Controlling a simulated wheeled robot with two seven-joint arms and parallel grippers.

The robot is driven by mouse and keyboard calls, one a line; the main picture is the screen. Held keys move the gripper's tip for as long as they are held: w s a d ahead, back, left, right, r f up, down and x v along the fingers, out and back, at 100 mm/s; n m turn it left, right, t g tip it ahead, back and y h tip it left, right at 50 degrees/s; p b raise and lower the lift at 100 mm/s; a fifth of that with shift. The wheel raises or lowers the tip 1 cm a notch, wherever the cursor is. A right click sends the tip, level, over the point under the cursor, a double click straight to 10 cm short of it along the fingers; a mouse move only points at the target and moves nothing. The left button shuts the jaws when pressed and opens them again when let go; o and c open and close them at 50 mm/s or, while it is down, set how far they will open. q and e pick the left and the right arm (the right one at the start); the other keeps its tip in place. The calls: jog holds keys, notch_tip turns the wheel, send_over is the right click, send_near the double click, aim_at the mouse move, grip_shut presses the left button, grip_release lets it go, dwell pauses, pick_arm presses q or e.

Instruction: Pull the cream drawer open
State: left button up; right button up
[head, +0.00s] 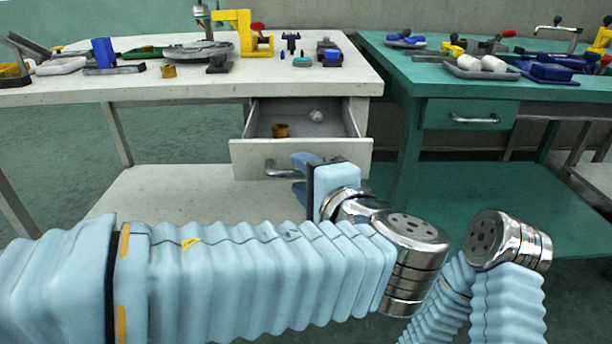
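The cream drawer (300,158) under the cream table stands pulled out, with its inside showing. A brass-coloured piece (281,130) and a small pale round piece (316,116) lie in it. Its grey bar handle (279,170) is on the front. My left gripper (300,178) is at the right part of the handle, one blue finger above the bar and one below, and looks shut on it. The handle's right end is hidden behind the gripper. My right arm shows at the lower right, but its gripper is out of view.
The cream table (200,92) carries a yellow press (245,35), a blue block (103,53) and other parts. The green table (400,72) on the right has a closed drawer (468,115) and a tray (475,70). A low shelf (180,195) lies beneath the cream table.

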pick_arm(q)
jog(key=p+v, duration=0.1)
jog(key=v, duration=1.3)
jog(key=shift+w, duration=0.1)
jog(key=w+a+f+g+h+p, duration=0.1)
jog(key=w+a+f+g+p, duration=0.15)
jog(key=f, duration=0.55)
jog(key=w+a+f+m+g+p, duration=0.1)
jog(key=w+f+g, duration=0.25)
jog(key=f, duration=0.45)
jog(key=w+a+f+g+h+p, duration=0.1)
jog(key=w+f+g, duration=0.25)
jog(key=f, duration=0.45)
jog(key=s+a+f+n+g+h+p, duration=0.2)
jog(key=a+f+n, duration=0.4)
jog(key=f, duration=0.5)
jog(key=s+a+f+n+g+h+p, duration=0.2)
jog(key=s+a+f+n+h+p, duration=0.3)
jog(key=f+n, duration=0.6)
jog(key=shift+s+a+f+h, duration=0.25)
jog(key=shift+a+f+h, duration=0.4)
jog(key=shift+a, duration=0.55)
